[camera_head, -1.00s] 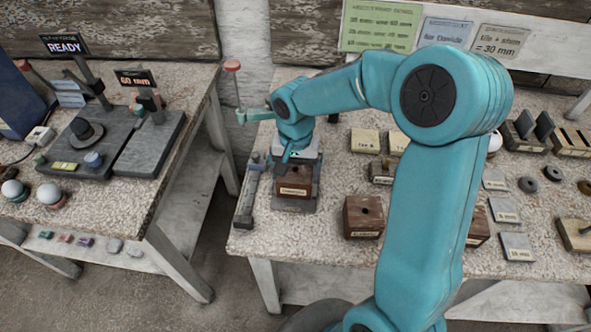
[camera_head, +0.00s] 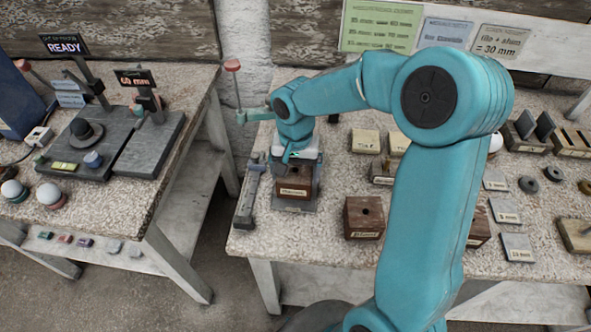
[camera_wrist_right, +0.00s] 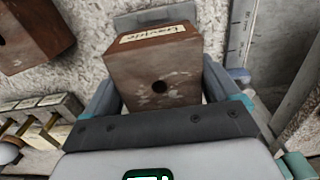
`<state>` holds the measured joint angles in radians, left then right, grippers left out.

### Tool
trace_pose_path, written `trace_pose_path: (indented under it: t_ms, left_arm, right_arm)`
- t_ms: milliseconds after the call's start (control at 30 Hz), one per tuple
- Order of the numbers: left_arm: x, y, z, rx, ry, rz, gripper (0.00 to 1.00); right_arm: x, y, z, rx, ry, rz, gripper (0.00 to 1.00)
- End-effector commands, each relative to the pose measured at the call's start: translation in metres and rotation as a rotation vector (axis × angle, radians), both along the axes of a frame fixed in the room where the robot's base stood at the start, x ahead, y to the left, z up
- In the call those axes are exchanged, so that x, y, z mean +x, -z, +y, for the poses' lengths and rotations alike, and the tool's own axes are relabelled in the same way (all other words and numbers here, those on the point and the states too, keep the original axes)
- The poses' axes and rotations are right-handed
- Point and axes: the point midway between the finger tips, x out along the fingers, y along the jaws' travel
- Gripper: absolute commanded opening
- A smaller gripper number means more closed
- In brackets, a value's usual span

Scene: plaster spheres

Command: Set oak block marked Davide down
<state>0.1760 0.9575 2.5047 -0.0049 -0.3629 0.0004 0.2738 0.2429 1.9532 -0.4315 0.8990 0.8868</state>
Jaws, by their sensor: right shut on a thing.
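A brown wooden block (camera_head: 292,186) with a pale label on its front is at the left end of the right-hand table, over a grey stand (camera_head: 296,205). The label is too blurred to read surely. My right gripper (camera_head: 295,163) is above it, pointing down. In the right wrist view the block (camera_wrist_right: 155,72), with a dark hole in its face, lies between the gripper's two fingers (camera_wrist_right: 160,92), which are shut on it. Whether its underside touches the stand is hidden. My left gripper is not in view.
A second brown block (camera_head: 363,218) stands right of the stand, apart from it. A grey scaled rail (camera_head: 249,192) lies close on the left. Pale blocks (camera_head: 366,140), grey tiles (camera_head: 506,211) and rings stand further right. My right arm hides part of the table.

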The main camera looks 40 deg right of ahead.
Motion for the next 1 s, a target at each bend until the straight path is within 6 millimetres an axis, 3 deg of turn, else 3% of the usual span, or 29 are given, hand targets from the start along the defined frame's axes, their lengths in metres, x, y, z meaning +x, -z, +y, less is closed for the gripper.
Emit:
trace_pose_path:
  t_ms: [1000]
  left_arm:
    - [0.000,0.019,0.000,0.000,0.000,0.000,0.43]
  right_arm:
    - [0.000,0.021,0.000,0.000,0.000,0.000,0.48]
